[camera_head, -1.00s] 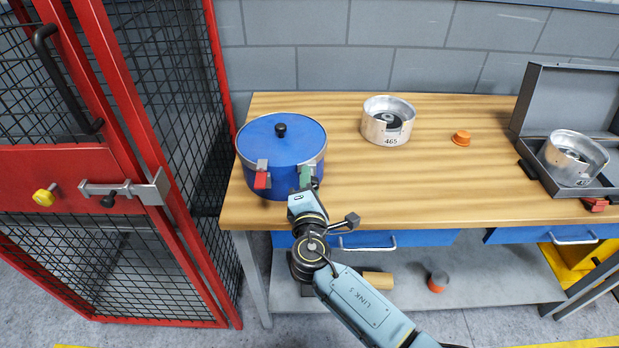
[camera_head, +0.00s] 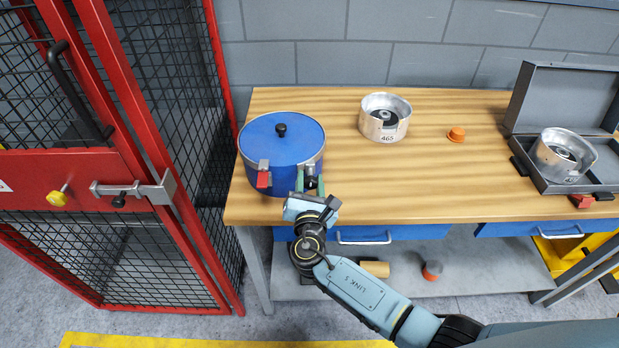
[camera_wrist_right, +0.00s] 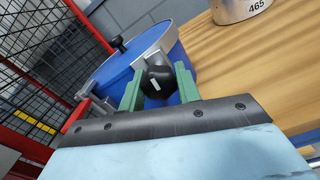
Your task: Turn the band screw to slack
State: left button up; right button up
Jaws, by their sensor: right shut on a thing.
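A blue drum (camera_head: 265,150) with a blue lid and a black lid knob (camera_head: 281,130) stands at the left end of the workbench. A metal band runs round its rim, with a red latch (camera_head: 263,179) at the front. The black band screw (camera_head: 311,182) is at the drum's front right; in the right wrist view its black knob (camera_wrist_right: 158,82) with a white mark sits between the green fingers. My right gripper (camera_head: 310,180) is shut on this knob, and it also shows in the right wrist view (camera_wrist_right: 157,88). My left gripper is not in view.
A metal cup marked 465 (camera_head: 385,118) and an orange cap (camera_head: 456,135) stand on the bench (camera_head: 420,180). An open grey case (camera_head: 525,168) holds another metal cup (camera_head: 565,155) at right. A red mesh cage (camera_head: 190,200) stands close at left.

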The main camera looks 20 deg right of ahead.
jog(key=shift+n, duration=0.6)
jog(key=shift+f+p, duration=0.1)
jog(key=shift+p, duration=0.2)
jog(key=o, duration=1)
jog(key=v, duration=1.3)
jog(key=shift+s, duration=0.2)
